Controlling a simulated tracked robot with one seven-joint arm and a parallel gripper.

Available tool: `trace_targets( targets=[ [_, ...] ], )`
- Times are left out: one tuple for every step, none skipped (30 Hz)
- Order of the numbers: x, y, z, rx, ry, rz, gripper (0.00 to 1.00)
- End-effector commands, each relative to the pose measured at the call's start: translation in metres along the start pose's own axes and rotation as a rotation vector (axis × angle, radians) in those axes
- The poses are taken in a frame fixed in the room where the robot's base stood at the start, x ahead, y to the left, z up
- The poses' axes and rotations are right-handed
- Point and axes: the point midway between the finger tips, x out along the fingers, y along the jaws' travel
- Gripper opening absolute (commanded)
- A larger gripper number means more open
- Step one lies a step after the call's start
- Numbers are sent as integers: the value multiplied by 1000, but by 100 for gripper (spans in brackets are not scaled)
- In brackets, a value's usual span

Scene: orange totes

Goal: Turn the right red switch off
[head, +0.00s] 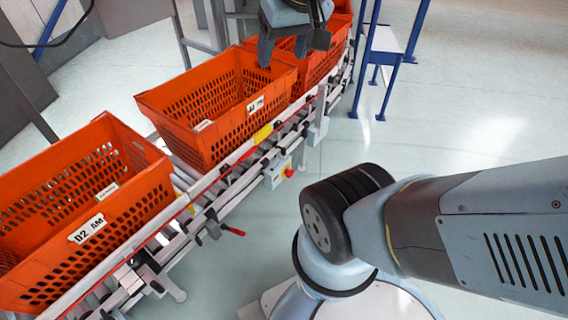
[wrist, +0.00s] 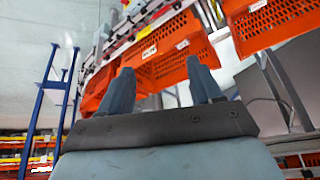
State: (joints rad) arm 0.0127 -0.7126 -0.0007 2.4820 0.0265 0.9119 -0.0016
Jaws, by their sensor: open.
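A red-handled lever (head: 232,231) sticks out from the near side of the conveyor. Further right, a small red knob (head: 290,172) sits on a pale box below the conveyor rail. I cannot tell the on or off position of either one. My gripper (head: 284,50) is at the top of the head view, above the far totes and well away from both red parts. Its two fingers also show in the wrist view (wrist: 159,68), spread apart with nothing between them. I cannot make out either red part in the wrist view.
Orange totes stand in a row on the roller conveyor (head: 120,290): a near one (head: 150,200), a middle one (head: 165,112) and more behind. A blue-legged stand (head: 384,42) is at upper right. The floor (head: 450,110) right of the conveyor is clear beyond my arm.

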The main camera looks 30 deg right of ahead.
Motion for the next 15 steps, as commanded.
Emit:
trace_targets(
  targets=[
    [4, 2, -5, 18, -25, -7, 69],
    [7, 3, -8, 32, -41, -14, 72],
    [11, 4, -14, 52, -63, -24, 76],
    [15, 4, -18, 69, -81, -33, 79],
    [18, 4, -23, 85, -100, -42, 81],
    [23, 3, -29, 109, -126, -55, 81],
    [28, 4, -33, 127, -145, -64, 81],
    [32, 3, -38, 146, -164, -74, 81],
    [37, 3, -44, 169, -188, -87, 81],
    [42, 4, -48, 188, -207, -97, 81],
    [46, 4, -53, 207, -225, -107, 81],
    [52, 4, -59, 231, -248, -121, 81],
    [57, 5, -63, 250, -266, -132, 81],
    [62, 6, -68, 269, -284, -141, 81],
    [69, 7, -74, 294, -307, -156, 81]
  ],
)
